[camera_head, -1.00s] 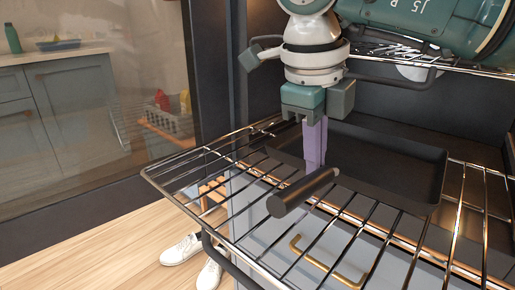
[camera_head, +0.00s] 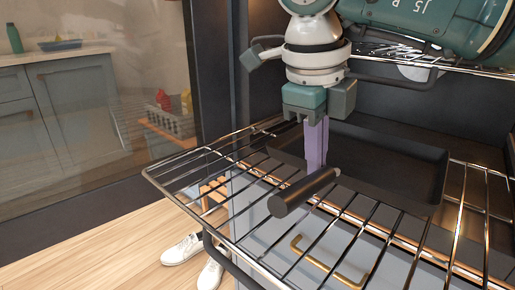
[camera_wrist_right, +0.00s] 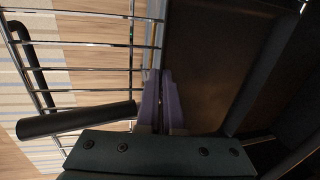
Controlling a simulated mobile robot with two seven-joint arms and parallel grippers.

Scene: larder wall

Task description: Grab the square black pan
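The square black pan (camera_head: 400,160) rests on the wire rack, its thick round handle (camera_head: 301,193) pointing toward me and to the left. In the right wrist view its dark floor (camera_wrist_right: 213,60) fills the upper right and the handle (camera_wrist_right: 75,120) lies at the left. My right gripper (camera_head: 315,166) points down at the pan's near side, just behind the handle. In the wrist view its purple fingers (camera_wrist_right: 160,78) are close together at the pan's near wall and appear shut on it; the exact contact is partly hidden. My left gripper is out of view.
The wire rack (camera_head: 186,166) juts out over a drawer front with a brass handle (camera_head: 327,264). Another rack (camera_head: 470,68) is above at the back right. White shoes (camera_head: 186,249) stand on the wooden floor below. A glass panel is at the left.

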